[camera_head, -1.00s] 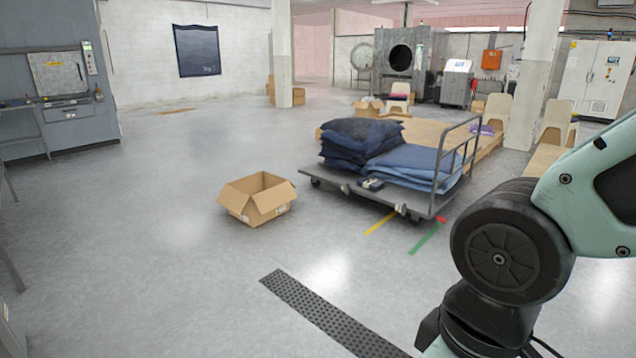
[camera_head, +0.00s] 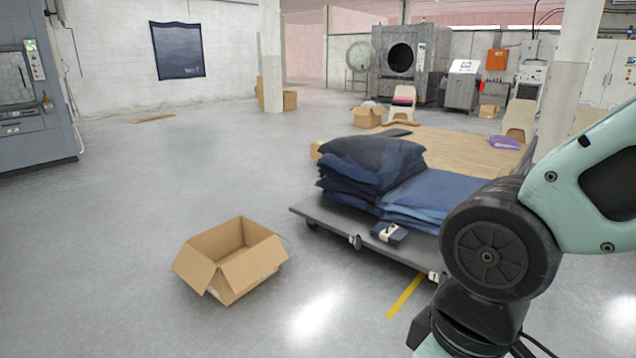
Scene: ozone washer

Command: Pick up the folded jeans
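Folded jeans lie in two stacks on a low grey flat cart (camera_head: 325,213). The darker, taller stack of folded jeans (camera_head: 370,170) is at the left of the cart. A lower, lighter blue stack (camera_head: 432,195) is beside it on the right, partly hidden by my arm. A small dark item with a pale band (camera_head: 389,233) lies near the cart's front edge. My arm fills the right side of the view, and my gripper is out of the frame.
An open, empty-looking cardboard box (camera_head: 232,262) stands on the floor left of the cart. A pillar (camera_head: 572,75) stands at the back right.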

